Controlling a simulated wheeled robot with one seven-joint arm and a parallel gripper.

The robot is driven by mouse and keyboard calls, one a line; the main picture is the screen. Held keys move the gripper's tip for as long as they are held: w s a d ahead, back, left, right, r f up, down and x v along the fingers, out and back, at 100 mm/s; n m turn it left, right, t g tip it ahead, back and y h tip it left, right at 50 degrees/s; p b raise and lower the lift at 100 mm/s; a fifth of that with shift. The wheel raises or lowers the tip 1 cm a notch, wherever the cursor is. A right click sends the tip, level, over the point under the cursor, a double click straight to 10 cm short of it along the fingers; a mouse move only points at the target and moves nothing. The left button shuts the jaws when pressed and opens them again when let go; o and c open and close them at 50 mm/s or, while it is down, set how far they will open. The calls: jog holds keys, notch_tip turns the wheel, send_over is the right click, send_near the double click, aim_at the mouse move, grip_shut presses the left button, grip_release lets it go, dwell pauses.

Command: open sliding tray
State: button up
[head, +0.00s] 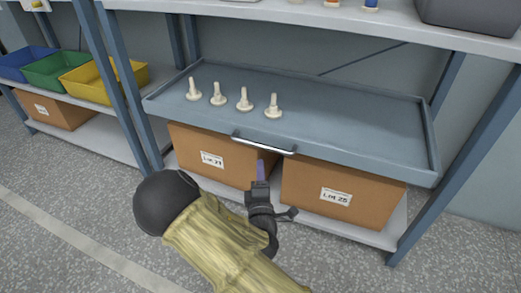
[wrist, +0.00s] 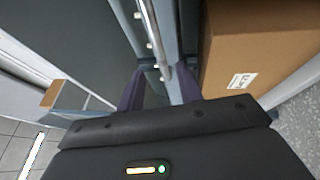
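The sliding tray (head: 330,100) is a wide blue-grey shelf tray with a low rim. Several cream bobbin pegs (head: 244,99) stand upright on its left half. Its silver bar handle (head: 264,146) is on the front edge. My gripper (head: 261,166) is just below and in front of the handle in the head view. In the wrist view, my gripper (wrist: 161,76) has its two purple fingers apart, with the handle (wrist: 155,42) running up from the gap between them. I cannot tell whether the fingertips reach around the bar. No contact is visible.
Two cardboard boxes, the left one (head: 190,148) and the right one (head: 335,192), sit on the shelf under the tray. Blue, green and yellow bins (head: 105,80) are on the left rack. Blue posts (head: 455,165) flank the tray. Open grey floor lies in front.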

aim_at(260, 144)
jog(key=w+b, duration=0.1)
jog(key=w, duration=0.2)
jog(key=w+r+b, duration=0.1)
jog(key=w, duration=0.2)
jog(key=w+b, duration=0.1)
jog(key=w, duration=0.3)
jog(key=shift+a+r, duration=0.25)
jog(key=shift+r, duration=0.15)
grip_shut()
